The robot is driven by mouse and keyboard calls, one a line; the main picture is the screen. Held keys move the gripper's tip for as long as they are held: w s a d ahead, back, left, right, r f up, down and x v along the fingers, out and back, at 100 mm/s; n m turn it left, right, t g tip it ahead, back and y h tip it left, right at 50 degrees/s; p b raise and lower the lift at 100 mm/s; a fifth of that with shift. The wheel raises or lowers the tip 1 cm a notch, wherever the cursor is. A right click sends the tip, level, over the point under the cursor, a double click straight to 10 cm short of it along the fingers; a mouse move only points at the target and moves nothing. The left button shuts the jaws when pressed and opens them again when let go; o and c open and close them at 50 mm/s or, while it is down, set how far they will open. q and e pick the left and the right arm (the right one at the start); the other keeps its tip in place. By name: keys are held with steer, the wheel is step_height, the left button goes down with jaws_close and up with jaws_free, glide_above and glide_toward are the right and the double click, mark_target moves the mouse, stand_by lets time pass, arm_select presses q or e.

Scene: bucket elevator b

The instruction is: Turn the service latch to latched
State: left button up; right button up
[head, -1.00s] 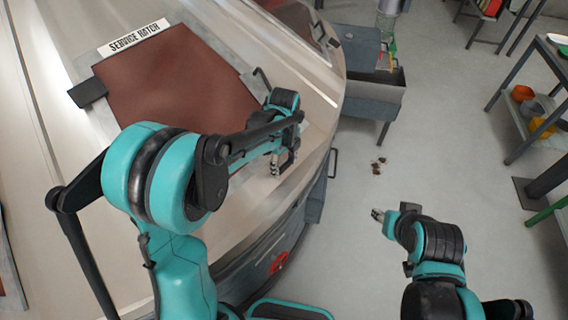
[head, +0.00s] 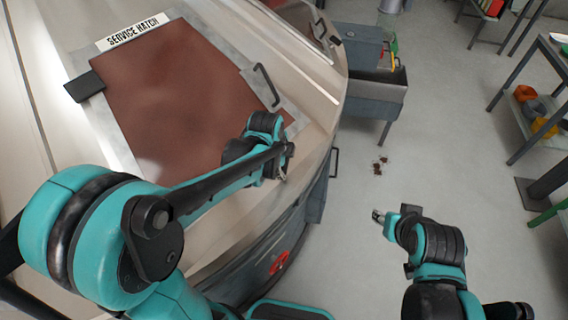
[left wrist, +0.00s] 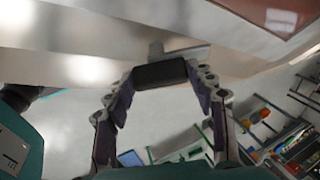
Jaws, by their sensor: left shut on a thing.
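The service hatch (head: 175,95) is a reddish-brown panel under a "SERVICE HATCH" label (head: 133,31) in the head view. My left gripper (head: 284,170) is at the hatch's lower right corner, mostly hidden behind its own wrist there. In the left wrist view my left gripper (left wrist: 160,82) has its two fingers closed on a black block, the service latch's grip (left wrist: 160,73), which sits at a pale metal bracket (left wrist: 182,53). The latch is hidden in the head view. My right gripper (head: 378,215) is off to the right over the floor, its finger opening too small to judge.
A black handle (head: 266,85) stands on the hatch's right edge. A grey bin (head: 375,92) stands beyond the machine. A shelf with coloured bowls (head: 535,110) is at the right. Dark debris (head: 380,166) lies on the otherwise open floor.

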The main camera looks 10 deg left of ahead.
arm_select(q)
steer(key=n+t, duration=0.1)
steer(key=n+t+b, duration=0.1)
steer(key=n, duration=0.1)
steer(key=n+t+b, duration=0.1)
steer(key=shift+s+d+f+n+y, duration=0.1)
steer(key=shift+s+f+n+y, duration=0.1)
steer(key=shift+s+n+y, duration=0.15)
steer(key=n+t+y+b, duration=0.1)
steer(key=n, duration=0.1)
steer(key=n+t+y+b, duration=0.1)
steer(key=n+b, duration=0.1)
steer(key=n, duration=0.1)
steer(key=shift+d+f+t, duration=0.1)
steer(key=shift+d+t, duration=0.05)
steer(key=shift+t, duration=0.25)
steer(key=shift+n, duration=0.25)
steer(key=o, duration=1.2)
steer(key=shift+c, duration=0.2)
steer(key=shift+s, duration=0.1)
steer(key=v, duration=1.2)
